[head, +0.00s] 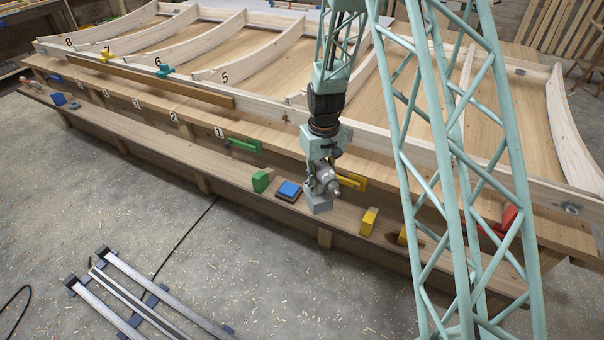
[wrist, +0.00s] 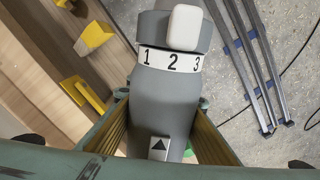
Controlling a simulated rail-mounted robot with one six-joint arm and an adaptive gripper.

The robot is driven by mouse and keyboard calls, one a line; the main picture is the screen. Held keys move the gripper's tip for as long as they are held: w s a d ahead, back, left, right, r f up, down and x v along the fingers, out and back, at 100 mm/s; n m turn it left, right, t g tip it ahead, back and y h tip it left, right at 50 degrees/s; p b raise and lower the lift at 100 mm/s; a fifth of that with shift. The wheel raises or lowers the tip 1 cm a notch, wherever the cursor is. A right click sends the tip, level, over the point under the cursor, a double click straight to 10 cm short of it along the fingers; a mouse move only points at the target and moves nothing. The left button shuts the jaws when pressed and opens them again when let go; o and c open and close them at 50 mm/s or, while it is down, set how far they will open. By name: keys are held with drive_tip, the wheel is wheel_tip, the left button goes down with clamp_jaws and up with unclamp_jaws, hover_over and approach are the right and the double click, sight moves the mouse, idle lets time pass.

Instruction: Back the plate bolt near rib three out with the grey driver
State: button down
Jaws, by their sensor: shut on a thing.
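The grey driver (head: 318,199) hangs in my gripper (head: 322,168), above the bench's lower shelf in the head view. In the wrist view the driver (wrist: 170,100) fills the middle, its grey body between my gripper's two fingers (wrist: 162,135). It has a white ring marked 1, 2, 3, a pale block on the ring and a black arrow on the body; the arrow roughly lines up with the 2. A metal plate (head: 571,209) sits on the frame's front rail at far right; another plate (head: 517,71) is at the far rail. Rib three's label does not show, and no plate bolt near it can be made out.
The ribbed wooden frame (head: 130,74) lies on the long bench, with numbers 4 to 8 readable. A blue-topped block (head: 289,190), green block (head: 262,181) and yellow block (head: 368,221) stand on the lower shelf. Metal rails (head: 140,295) lie on the floor. My lattice structure hides part of the right side.

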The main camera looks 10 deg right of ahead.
drive_tip(key=w+n, duration=0.1)
drive_tip(key=n, duration=0.1)
drive_tip(key=w+f+n, duration=0.1)
drive_tip(key=n, duration=0.1)
drive_tip(key=w+n+b, duration=0.1)
drive_tip(key=w+n, duration=0.1)
drive_tip(key=shift+a+f+n, duration=0.4)
drive_tip(key=w+n, duration=0.1)
drive_tip(key=n, duration=0.1)
drive_tip(key=w+f+n, duration=0.1)
drive_tip(key=n, duration=0.1)
drive_tip(key=w+n+b, duration=0.1)
drive_tip(key=w+n, duration=0.1)
drive_tip(key=shift+a+f+n, duration=0.3)
drive_tip(key=shift+a+f, duration=0.1)
drive_tip(key=w+a+f+n+b, duration=0.1)
drive_tip(key=w+f+n, duration=0.2)
drive_tip(key=n, duration=0.9)
drive_tip(key=shift+w+a+n+b, duration=0.3)
drive_tip(key=shift+w+a+b, duration=0.1)
drive_tip(key=shift+w, duration=1.4)
drive_tip(key=shift+f, duration=0.1)
drive_tip(key=shift+w+d, duration=0.1)
drive_tip(key=shift+w+d+p, duration=0.2)
drive_tip(key=shift+w+d, duration=0.65)
drive_tip(key=shift+w, duration=0.2)
drive_tip(key=shift+w+d+p, duration=0.2)
drive_tip(key=shift+w+d, duration=0.65)
drive_tip(key=shift+w, duration=0.15)
